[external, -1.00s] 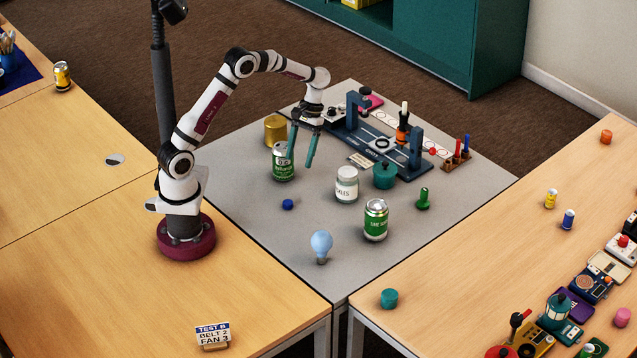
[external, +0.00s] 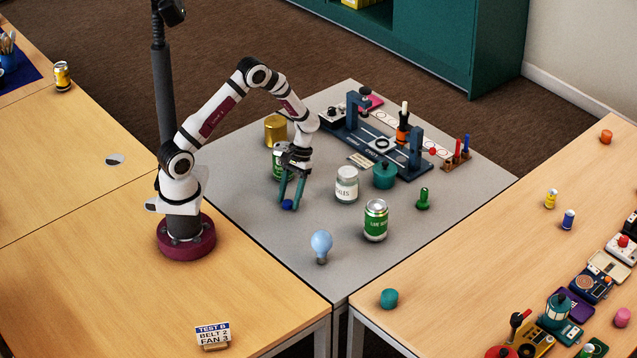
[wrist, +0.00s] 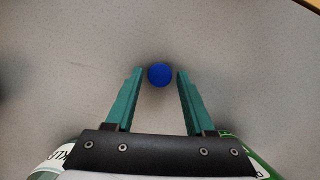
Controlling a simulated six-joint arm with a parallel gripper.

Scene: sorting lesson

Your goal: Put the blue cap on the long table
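The small blue cap (external: 288,205) lies on the grey table. It shows from above as a blue disc (wrist: 160,75) in the wrist view. My gripper (external: 290,203) points down over it, with its two teal fingers apart. In the wrist view my gripper (wrist: 160,73) has the cap between its fingertips, with a gap on each side. The fingers partly hide the cap in the external view. A long wooden table (external: 455,265) stands at the right; another wooden surface (external: 110,270) lies at the left. No label shows which is called the long table.
A green can (external: 280,166) stands close behind my gripper, and a white-lidded jar (external: 347,185) stands to its right. Another green can (external: 376,221) and a light bulb (external: 321,245) stand nearer the front. The right table has bare wood along its left part.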

